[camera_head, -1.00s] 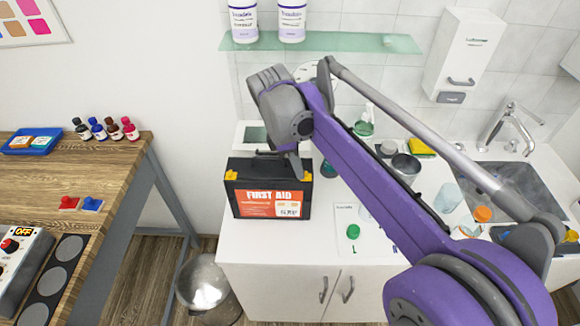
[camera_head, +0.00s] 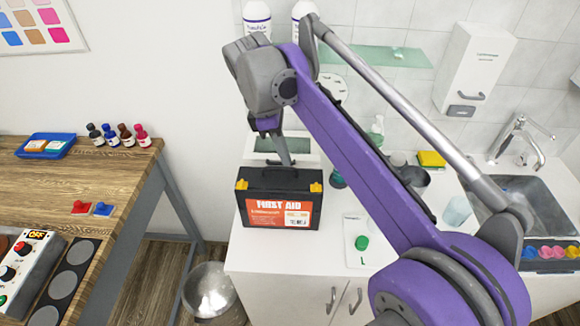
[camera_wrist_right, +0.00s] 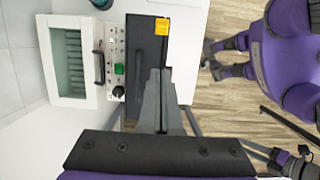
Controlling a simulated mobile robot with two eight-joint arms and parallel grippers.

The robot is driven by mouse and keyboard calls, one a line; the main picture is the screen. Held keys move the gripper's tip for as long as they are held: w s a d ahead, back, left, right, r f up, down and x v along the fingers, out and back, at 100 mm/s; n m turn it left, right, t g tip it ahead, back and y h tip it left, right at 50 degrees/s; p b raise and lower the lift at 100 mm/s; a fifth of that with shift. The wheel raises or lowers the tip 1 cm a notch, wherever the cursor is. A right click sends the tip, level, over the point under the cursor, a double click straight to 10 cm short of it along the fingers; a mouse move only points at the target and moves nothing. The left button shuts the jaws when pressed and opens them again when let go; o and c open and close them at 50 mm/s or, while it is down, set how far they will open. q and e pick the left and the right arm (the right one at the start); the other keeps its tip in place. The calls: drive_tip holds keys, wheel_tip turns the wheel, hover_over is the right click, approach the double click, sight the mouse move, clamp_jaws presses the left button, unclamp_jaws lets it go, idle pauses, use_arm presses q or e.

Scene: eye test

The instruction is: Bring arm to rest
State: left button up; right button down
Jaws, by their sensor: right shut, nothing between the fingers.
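My right arm reaches across the head view from the lower right. Its gripper (camera_head: 287,160) points down and is shut and empty, and its tip shows just above the top of the black first aid case (camera_head: 278,211). In the right wrist view the shut fingers (camera_wrist_right: 160,85) lie in front of a dark case (camera_wrist_right: 146,40) with a yellow latch. I cannot tell how large the gap between fingertips and case is. My left gripper is not clearly in view.
The case stands on a white counter (camera_head: 293,250). A white device with a window (camera_wrist_right: 73,62) stands beside it. A sink (camera_head: 530,200) and cups are at the right. A wooden table (camera_head: 105,180) with small bottles is at the left, with a metal bin (camera_head: 209,290) between.

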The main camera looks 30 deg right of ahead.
drive_tip(key=shift+v, duration=0.95)
drive_tip(key=shift+w+a, duration=0.1)
drive_tip(key=shift+a+f, duration=0.1)
drive_tip(key=shift+f, duration=0.05)
drive_tip(key=s+a+f+m+t+y, duration=0.1)
drive_tip(key=s+f+m, duration=0.4)
drive_tip(key=f, duration=0.5)
drive_tip(key=s+a+f+m+t+y, duration=0.1)
drive_tip(key=s+a+f+m+t, duration=0.3)
drive_tip(key=s+f, duration=0.6)
drive_tip(key=f+m+t, duration=0.1)
drive_tip(key=m+t, duration=0.1)
drive_tip(key=shift+s+f+m, duration=0.25)
drive_tip(key=shift+m, duration=0.05)
drive_tip(key=shift+a, duration=0.1)
